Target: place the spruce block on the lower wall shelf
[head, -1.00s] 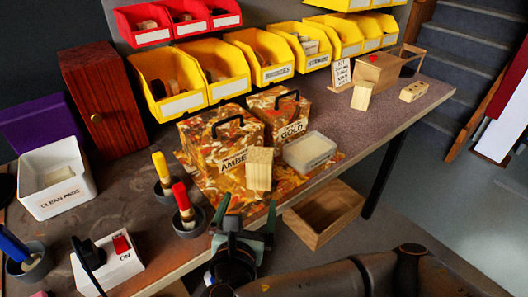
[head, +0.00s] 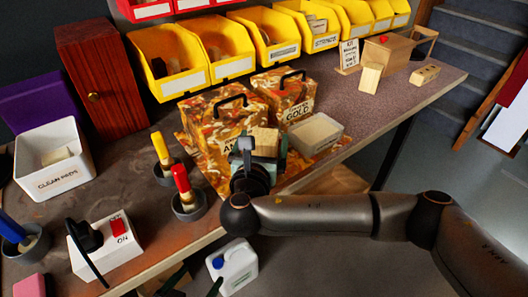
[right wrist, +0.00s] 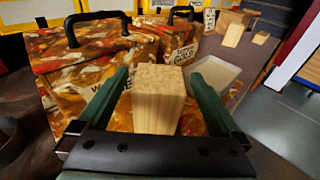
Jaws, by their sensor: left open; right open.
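The spruce block (head: 265,139), pale and ribbed on top, stands on the patterned mat in front of the two marbled boxes. It also shows in the right wrist view (right wrist: 158,92). My right gripper (head: 258,150) is open, with its green fingers on either side of the block in the right wrist view; contact cannot be told. Its wrist hides the block's lower part in the head view. My left gripper (head: 194,284) shows only as green fingertips at the bottom edge, apart and empty. I cannot make out the lower wall shelf.
Marbled boxes (head: 215,118) with black handles stand just behind the block. A clear tub (head: 316,133) stands to its right, brush cups (head: 188,205) to its left. Yellow bins (head: 225,50) line the back.

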